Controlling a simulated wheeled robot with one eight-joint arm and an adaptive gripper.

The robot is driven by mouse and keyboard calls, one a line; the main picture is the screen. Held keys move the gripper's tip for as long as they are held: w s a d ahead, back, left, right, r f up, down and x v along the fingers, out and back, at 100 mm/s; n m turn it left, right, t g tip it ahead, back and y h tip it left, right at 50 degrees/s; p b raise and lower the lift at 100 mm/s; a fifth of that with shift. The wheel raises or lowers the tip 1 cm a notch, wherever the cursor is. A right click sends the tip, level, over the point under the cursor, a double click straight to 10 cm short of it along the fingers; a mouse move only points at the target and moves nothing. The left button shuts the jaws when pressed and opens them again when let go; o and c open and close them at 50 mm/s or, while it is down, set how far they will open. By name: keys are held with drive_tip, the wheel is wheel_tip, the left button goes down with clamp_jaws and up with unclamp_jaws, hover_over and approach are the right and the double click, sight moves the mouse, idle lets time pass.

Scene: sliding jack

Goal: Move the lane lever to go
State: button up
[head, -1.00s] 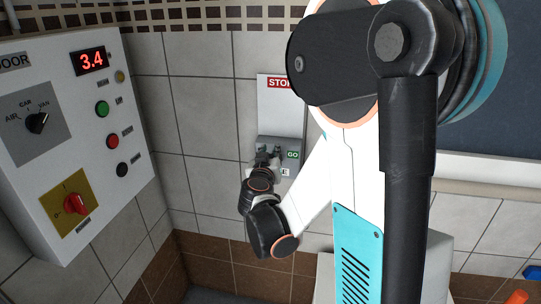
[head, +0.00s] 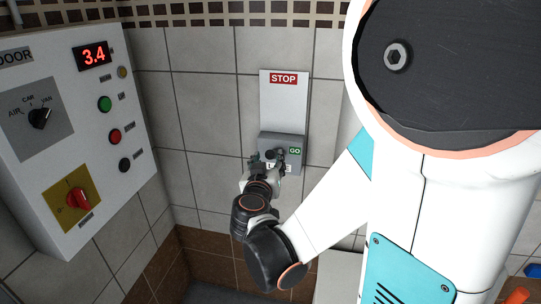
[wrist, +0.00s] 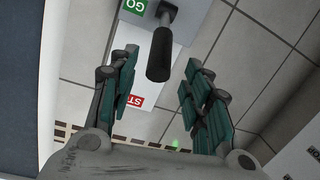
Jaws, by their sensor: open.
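The lane lever has a black handle (wrist: 160,55) on a grey stem, seen in the wrist view near the green GO label (wrist: 133,6). My gripper (wrist: 161,66) is open, with a finger on each side of the handle in that view. A gap shows on both sides; I cannot tell how deep the handle lies between the fingers. In the head view my gripper (head: 266,163) is at the grey lever box (head: 270,140) and largely hides the lever. The GO label (head: 294,151) is at the box's right. The red STOP label (head: 283,78) is at the top of the white plate (head: 284,104).
A white control box (head: 75,140) with a 3.4 display, buttons, a black selector and a red knob (head: 78,199) hangs on the left wall. Tiled wall surrounds the lever plate. My arm covers much of the right side.

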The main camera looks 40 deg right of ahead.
drive_tip(key=shift+v, duration=1.9)
drive_tip(key=shift+s, duration=0.1)
